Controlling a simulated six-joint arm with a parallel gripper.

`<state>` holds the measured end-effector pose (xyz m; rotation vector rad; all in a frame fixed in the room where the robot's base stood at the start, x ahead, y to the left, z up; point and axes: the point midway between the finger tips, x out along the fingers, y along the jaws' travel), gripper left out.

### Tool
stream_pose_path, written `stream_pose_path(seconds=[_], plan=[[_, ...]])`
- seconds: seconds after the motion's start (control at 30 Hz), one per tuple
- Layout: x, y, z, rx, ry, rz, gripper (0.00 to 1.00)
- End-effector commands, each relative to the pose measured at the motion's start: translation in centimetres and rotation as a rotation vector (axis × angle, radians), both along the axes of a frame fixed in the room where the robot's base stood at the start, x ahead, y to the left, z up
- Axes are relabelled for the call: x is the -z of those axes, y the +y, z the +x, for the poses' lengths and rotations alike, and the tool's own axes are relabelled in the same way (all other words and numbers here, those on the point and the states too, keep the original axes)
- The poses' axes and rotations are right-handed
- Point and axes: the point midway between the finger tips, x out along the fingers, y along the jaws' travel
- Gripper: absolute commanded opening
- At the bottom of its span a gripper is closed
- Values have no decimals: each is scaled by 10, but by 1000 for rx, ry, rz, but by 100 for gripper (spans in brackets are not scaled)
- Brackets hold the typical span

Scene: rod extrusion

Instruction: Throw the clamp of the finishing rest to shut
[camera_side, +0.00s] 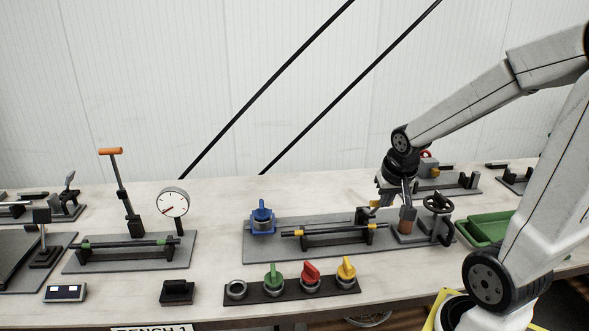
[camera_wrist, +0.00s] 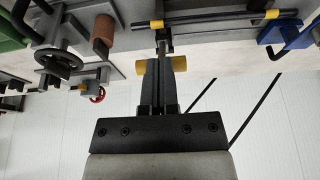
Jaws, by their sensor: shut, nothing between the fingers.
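The clamp that I take for the finishing rest's has a dark lever with a yellow cross-grip (camera_side: 375,204). It stands at the back of the middle grey plate, beside the rod with yellow bands (camera_side: 330,230). My gripper (camera_side: 386,200) is at the lever, its fingers pointing down. In the wrist view the yellow cross-grip (camera_wrist: 143,73) shows on both sides of my shut gripper (camera_wrist: 163,62), and the lever's dark stem runs on beyond the fingertips. My fingers hide the middle of the grip; I cannot tell whether they touch it. The lever's exact tilt is unclear.
A handwheel (camera_side: 438,203) and a copper-coloured cylinder (camera_side: 407,220) stand close right of my gripper. A blue fixture (camera_side: 262,217) is at the plate's left end. Green, red and yellow knobs stand in front. An orange-handled lever (camera_side: 110,151) stands upright at left.

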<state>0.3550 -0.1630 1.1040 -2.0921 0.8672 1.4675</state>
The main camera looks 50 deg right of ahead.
Motion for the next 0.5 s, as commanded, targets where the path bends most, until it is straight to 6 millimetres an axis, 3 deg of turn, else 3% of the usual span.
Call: stream_pose_path(seconds=[0.5], plan=[[12, 6, -6, -1, -5, -6, 0]])
